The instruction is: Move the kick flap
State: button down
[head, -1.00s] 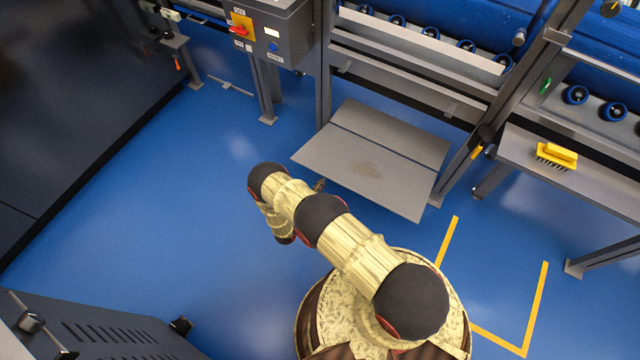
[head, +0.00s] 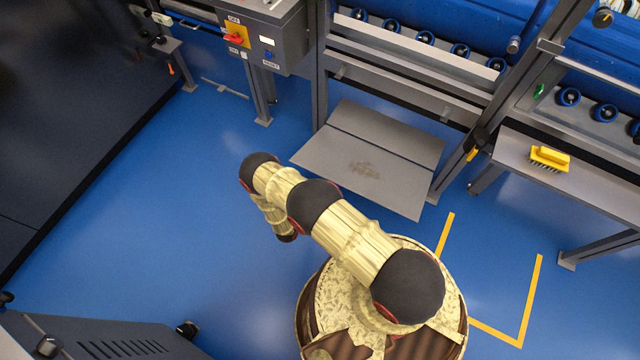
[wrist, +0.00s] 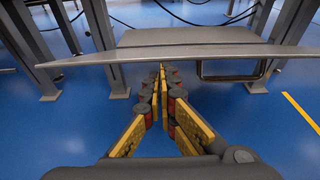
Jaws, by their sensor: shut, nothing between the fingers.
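The kick flap (head: 375,185) is a flat grey plate, low under the conveyor frame, with a dark smudge on its top. A seam divides it from a second grey panel behind. In the wrist view the flap (wrist: 200,50) spans the upper middle, seen nearly edge-on. My gripper (wrist: 161,68) is shut and empty, its yellow-sided fingers pointing forward. Its tips are at the flap's front edge and appear just below it; I cannot tell whether they touch. In the head view my gripper is hidden behind my arm.
A grey control box (head: 262,35) with a red switch stands at upper left. A bench (head: 600,190) at right carries a yellow brush (head: 549,158). Steel legs flank the flap. A dark cabinet (head: 100,335) is at lower left. Blue floor (head: 160,220) lies open at left.

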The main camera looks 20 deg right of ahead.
jog(key=s+a+f, duration=0.2)
jog(key=s+a, duration=0.5)
jog(key=a, duration=0.2)
jog(key=shift+b, duration=0.3)
jog(key=shift+f, duration=0.15)
